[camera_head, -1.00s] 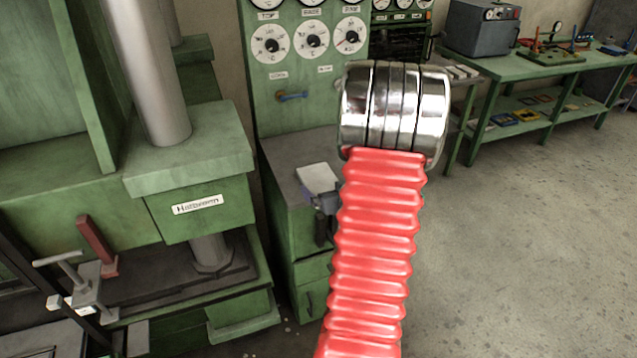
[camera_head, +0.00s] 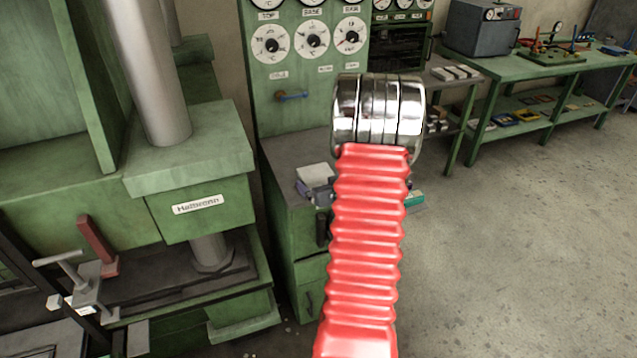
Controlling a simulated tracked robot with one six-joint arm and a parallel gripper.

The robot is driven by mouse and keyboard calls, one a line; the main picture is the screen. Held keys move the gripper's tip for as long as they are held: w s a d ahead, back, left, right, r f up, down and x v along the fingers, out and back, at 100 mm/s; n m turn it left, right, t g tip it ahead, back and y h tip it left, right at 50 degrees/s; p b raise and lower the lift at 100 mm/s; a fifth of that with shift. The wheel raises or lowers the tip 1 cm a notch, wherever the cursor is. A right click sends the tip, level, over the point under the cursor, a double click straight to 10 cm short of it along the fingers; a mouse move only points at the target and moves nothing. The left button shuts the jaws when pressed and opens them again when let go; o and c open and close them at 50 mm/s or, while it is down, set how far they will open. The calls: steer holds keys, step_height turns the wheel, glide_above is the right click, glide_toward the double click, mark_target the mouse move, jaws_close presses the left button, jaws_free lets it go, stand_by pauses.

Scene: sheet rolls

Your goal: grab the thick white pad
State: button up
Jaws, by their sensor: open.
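The white pad (camera_head: 315,174) lies on the dark top of the green cabinet (camera_head: 290,150), just left of my red ribbed arm. It looks like a small pale block, its right end close to the arm. My gripper (camera_head: 321,195) shows only in part, as grey pieces right in front of the pad's near side. It is open. The rest of it is hidden behind my arm, and I cannot tell whether it touches the pad.
A teal item (camera_head: 413,199) shows just right of my arm. A green press (camera_head: 190,160) stands at left, a gauge panel (camera_head: 310,60) behind. Floor at right is clear.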

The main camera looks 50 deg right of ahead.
mark_target(322, 182)
steer(key=shift+w+d, duration=0.1)
steer(key=shift+w, duration=0.1)
steer(key=shift+c, duration=0.5)
steer(key=c, duration=0.9)
steer(key=shift+r, duration=4.95)
